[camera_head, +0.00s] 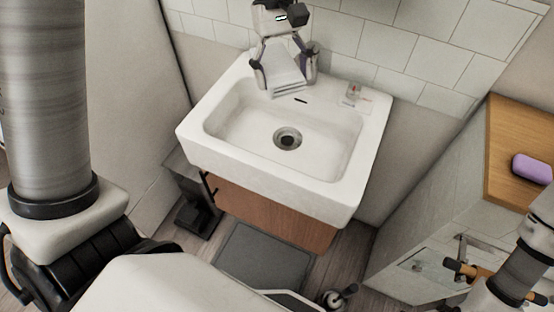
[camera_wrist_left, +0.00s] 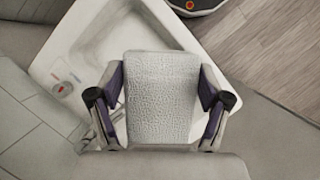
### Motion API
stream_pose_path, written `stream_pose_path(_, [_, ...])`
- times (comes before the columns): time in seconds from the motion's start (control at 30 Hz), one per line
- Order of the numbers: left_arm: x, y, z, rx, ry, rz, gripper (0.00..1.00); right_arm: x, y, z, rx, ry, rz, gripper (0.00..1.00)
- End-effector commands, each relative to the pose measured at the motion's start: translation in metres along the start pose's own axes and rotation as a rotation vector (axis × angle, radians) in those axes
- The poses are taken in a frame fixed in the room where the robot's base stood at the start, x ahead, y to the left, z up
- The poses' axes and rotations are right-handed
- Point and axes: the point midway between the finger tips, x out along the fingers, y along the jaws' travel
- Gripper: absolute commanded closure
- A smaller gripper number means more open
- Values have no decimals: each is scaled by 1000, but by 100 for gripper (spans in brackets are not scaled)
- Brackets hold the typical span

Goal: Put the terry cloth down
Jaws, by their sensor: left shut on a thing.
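My left gripper (camera_head: 286,78) is at the back edge of the white sink (camera_head: 225,155), in front of the tiled wall. It is shut on the terry cloth (camera_head: 288,77), a pale grey folded piece. In the left wrist view, the terry cloth (camera_wrist_left: 160,98) is a textured rectangle held between the two fingers of the left gripper (camera_wrist_left: 160,103), with the sink (camera_wrist_left: 75,35) behind it. I cannot tell whether the cloth touches the sink. My right gripper cannot be made out.
The basin is empty around its drain (camera_head: 287,139). A small fitting with a red mark (camera_head: 353,92) is on the sink's back right ledge. A purple object (camera_head: 532,168) lies on the wooden counter (camera_head: 507,130) at the right. A grey mat (camera_head: 262,265) is on the floor.

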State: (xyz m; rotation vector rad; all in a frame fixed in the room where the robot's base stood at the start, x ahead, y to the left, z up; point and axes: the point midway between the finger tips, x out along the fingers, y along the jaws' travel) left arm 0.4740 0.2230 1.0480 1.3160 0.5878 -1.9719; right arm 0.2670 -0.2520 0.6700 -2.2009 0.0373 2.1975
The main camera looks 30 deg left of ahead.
Motion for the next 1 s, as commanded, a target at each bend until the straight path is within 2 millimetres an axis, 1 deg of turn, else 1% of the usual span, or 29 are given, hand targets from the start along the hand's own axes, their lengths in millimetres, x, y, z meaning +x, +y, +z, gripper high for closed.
stream_pose_path(0.07, [13, 0, -5, 0, -3, -4, 57, 1, 0, 0, 0, 0, 0, 0])
stream_pose_path(0.3, [69, 0, -28, -2, -4, -4, 57, 3, 0, 0, 0, 1, 0, 0])
stream_pose_path(0.6, [135, -1, -56, -2, -3, -4, 57, 4, 0, 0, 0, 1, 0, 0])
stream_pose_path(0.9, [196, -1, -81, 0, -2, -4, 57, 5, 0, 0, 0, 1, 0, 0])
stream_pose_path(1.0, [210, 0, -87, 0, -2, -3, 57, 5, 0, 0, 0, 1, 0, 0])
